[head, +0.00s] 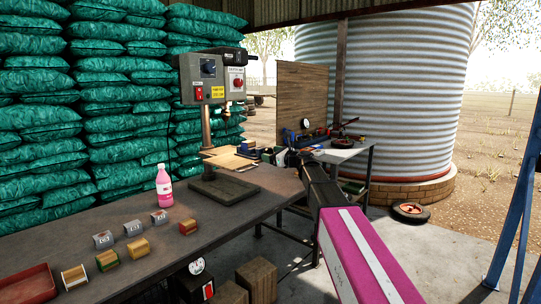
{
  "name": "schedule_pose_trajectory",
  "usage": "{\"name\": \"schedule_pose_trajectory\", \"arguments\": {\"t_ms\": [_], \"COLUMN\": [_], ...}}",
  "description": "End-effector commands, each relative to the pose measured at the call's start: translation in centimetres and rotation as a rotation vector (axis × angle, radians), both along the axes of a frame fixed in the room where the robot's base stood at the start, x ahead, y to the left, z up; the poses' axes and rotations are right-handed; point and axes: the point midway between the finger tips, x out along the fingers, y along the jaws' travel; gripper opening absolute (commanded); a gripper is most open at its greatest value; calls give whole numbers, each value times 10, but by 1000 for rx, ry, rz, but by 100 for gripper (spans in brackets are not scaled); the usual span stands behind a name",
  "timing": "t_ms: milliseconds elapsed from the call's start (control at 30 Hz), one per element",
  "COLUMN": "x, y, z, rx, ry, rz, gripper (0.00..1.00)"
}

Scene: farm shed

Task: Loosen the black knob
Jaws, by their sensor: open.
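A black knob (208,68) sits on the left front face of the grey control box (217,93), high on a stand on the bench. My arm reaches in from the lower right, and my gripper (284,157) is at its far end, small and dark against the cluttered background. It is open, lower than the knob and to its right, and apart from it. The fingertips are hard to make out.
A red button (238,84) and red switch (198,93) are close to the knob. The stand's base (224,189), a pink bottle (164,186) and several small blocks and spools stand on the bench (120,222). Another table (345,153) is behind my gripper.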

Motion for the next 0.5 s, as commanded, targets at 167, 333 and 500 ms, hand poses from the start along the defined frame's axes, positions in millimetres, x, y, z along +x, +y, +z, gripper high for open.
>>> {"name": "schedule_pose_trajectory", "arguments": {"t_ms": [167,333,500], "x": [0,0,0], "y": [0,0,0], "z": [0,0,0], "rx": [96,188,281], "ry": [123,241,360], "rz": [0,0,0], "gripper": [77,77,77]}}
